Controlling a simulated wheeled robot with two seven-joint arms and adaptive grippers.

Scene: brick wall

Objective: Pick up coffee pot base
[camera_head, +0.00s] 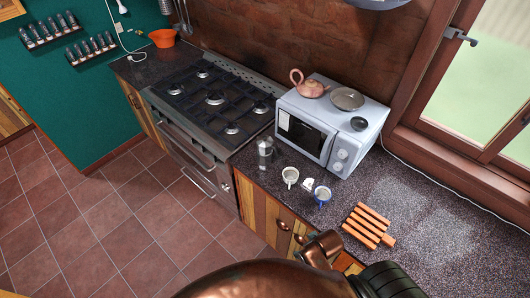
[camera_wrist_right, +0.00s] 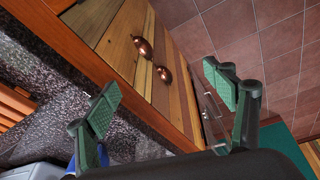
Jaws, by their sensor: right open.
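A small silvery cylindrical pot (camera_head: 265,148) stands upright on the counter between the stove and the microwave in the head view. It looks like the coffee pot base, but it is small and its details are unclear. My right gripper (camera_wrist_right: 170,90) is open and empty in the right wrist view, its two padded fingers spread apart over the counter's front edge and the wooden drawer fronts. The pot cannot be made out in that view. My left gripper is not in view.
An orange slatted trivet (camera_head: 368,224) lies farther right. The stove (camera_head: 212,105) is left. A copper-coloured shape (camera_head: 270,281) blocks the bottom edge.

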